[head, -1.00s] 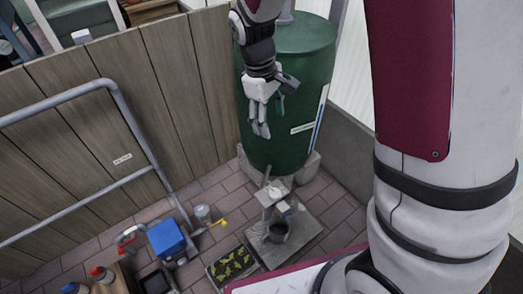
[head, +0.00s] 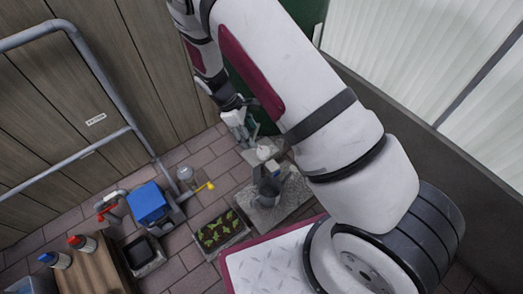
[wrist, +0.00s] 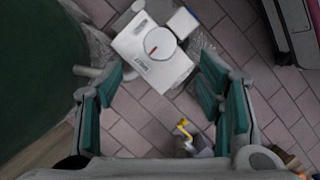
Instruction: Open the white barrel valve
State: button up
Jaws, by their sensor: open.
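The white barrel valve (head: 264,152) is a round white knob on top of a pale block, above a grey stand beside the green barrel. In the wrist view the valve (wrist: 153,44) shows from above, with a short red mark on its face and small labels on the block around it. My gripper (head: 247,135) is just above and to the left of the valve in the head view. In the wrist view its green-padded fingers (wrist: 160,82) are spread wide and empty, with the valve ahead between them, not touched. My arm covers much of the barrel.
A dark bucket (head: 269,190) stands under the valve on a stone slab. A seedling tray (head: 220,232), a blue box (head: 150,203) and a yellow-handled tap (head: 207,186) lie to the left. A metal rail (head: 100,70) runs along the wooden fence. The green barrel (wrist: 40,70) is close on the left.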

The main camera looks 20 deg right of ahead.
aim_at(263, 151)
jog(key=b+x, duration=0.3)
jog(key=x, duration=0.6)
jog(key=shift+s+d+f, duration=0.1)
jog(key=shift+f, duration=0.3)
jog(key=c, duration=1.1)
